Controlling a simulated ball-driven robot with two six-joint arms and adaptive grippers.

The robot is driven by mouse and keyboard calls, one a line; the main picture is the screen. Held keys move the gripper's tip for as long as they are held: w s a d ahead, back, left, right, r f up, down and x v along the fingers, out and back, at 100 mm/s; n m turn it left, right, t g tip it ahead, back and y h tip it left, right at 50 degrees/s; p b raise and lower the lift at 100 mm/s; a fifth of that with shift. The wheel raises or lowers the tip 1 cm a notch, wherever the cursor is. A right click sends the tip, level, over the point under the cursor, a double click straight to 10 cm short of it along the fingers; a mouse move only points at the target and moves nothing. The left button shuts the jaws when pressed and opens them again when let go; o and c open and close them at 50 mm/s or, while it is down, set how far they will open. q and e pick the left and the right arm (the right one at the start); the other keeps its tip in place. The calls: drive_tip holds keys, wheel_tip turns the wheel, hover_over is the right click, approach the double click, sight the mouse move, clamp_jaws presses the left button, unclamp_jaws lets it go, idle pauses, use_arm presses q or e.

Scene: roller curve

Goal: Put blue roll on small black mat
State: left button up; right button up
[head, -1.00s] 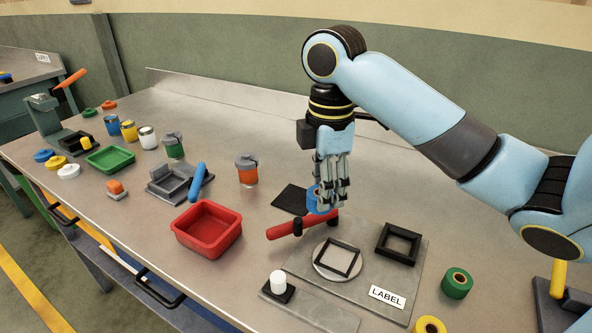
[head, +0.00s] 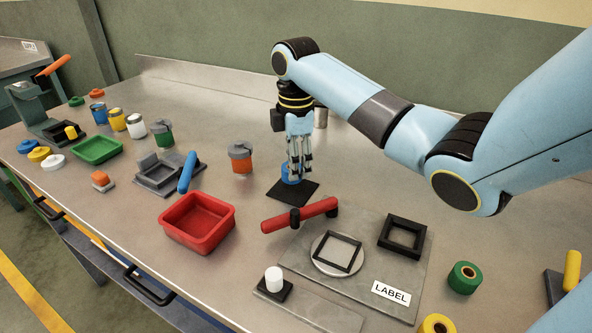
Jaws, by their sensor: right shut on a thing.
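The blue roll (head: 291,172) is in my right gripper (head: 299,170), whose fingers are shut on it. The roll is at the back edge of the small black mat (head: 296,192), a flat dark square on the table. The fingers hide part of the roll, and I cannot tell whether it touches the mat or hangs just above it. My left gripper is not in view.
A red-handled fixture (head: 300,214) on a grey plate stands in front of the mat. A red bin (head: 198,222) is at front left, and an orange jar (head: 241,158) is left of the mat. A green roll (head: 464,278) lies at right.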

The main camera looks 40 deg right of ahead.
drive_tip(key=shift+f, duration=1.4)
drive_tip(key=shift+s, duration=0.1)
drive_tip(key=o, duration=1.1)
drive_tip(key=shift+f, duration=0.15)
wheel_tip(320, 180, up, 12)
drive_tip(key=shift+r+p, duration=0.2)
drive_tip(key=shift+p, duration=0.2)
